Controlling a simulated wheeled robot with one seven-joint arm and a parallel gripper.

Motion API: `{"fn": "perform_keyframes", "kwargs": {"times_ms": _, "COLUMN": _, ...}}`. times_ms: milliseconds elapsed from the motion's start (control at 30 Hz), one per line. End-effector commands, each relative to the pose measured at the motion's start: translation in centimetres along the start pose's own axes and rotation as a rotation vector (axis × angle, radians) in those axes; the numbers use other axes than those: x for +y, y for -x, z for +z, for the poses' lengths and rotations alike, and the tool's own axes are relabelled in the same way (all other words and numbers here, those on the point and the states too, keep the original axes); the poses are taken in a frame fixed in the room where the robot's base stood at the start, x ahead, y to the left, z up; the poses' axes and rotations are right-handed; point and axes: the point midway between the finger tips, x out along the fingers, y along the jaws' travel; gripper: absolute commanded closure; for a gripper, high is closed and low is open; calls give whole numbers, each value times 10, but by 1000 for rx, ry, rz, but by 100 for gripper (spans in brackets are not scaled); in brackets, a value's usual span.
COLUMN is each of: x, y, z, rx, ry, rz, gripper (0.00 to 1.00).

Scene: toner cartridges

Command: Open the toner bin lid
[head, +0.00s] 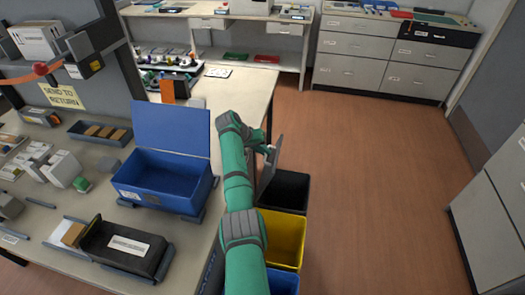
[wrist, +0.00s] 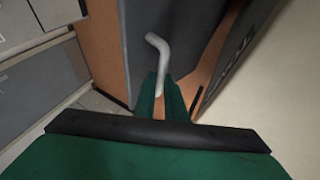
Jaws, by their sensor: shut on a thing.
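A grey lid (head: 270,167) stands raised, close to upright, at the left side of the black bin (head: 284,188) beside the table. The bin's dark inside shows to the right of the lid. A pale bent handle (wrist: 161,58) sticks out from the lid's dark grey face in the wrist view. My gripper (wrist: 163,88) is shut on this handle, with the green fingers on either side of its lower end. In the head view my gripper (head: 267,149) is at the lid's upper edge, and my arm hides part of the area.
A yellow bin (head: 284,238) and a blue bin (head: 283,283) stand in front of the black one. A blue box (head: 163,182) with its lid raised and a black tray (head: 124,248) are on the table. The floor (head: 380,190) to the right is clear.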

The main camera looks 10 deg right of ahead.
Motion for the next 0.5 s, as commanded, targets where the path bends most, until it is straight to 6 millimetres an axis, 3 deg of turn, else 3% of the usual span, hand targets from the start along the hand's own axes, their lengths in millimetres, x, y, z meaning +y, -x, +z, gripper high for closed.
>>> {"fn": "perform_keyframes", "kwargs": {"times_ms": 33, "x": -6, "y": -10, "z": 12, "rx": -24, "ry": 9, "rz": -6, "gripper": 100}}
{"fn": "perform_keyframes", "kwargs": {"times_ms": 67, "x": -6, "y": -10, "z": 12, "rx": -25, "ry": 9, "rz": -6, "gripper": 100}}
{"fn": "perform_keyframes", "kwargs": {"times_ms": 100, "x": -6, "y": -10, "z": 13, "rx": -25, "ry": 9, "rz": -6, "gripper": 80}}
{"fn": "perform_keyframes", "kwargs": {"times_ms": 167, "x": -5, "y": -10, "z": 12, "rx": -24, "ry": 8, "rz": -5, "gripper": 71}}
{"fn": "perform_keyframes", "kwargs": {"times_ms": 500, "x": -4, "y": -5, "z": 7, "rx": -12, "ry": 7, "rz": -4, "gripper": 71}}
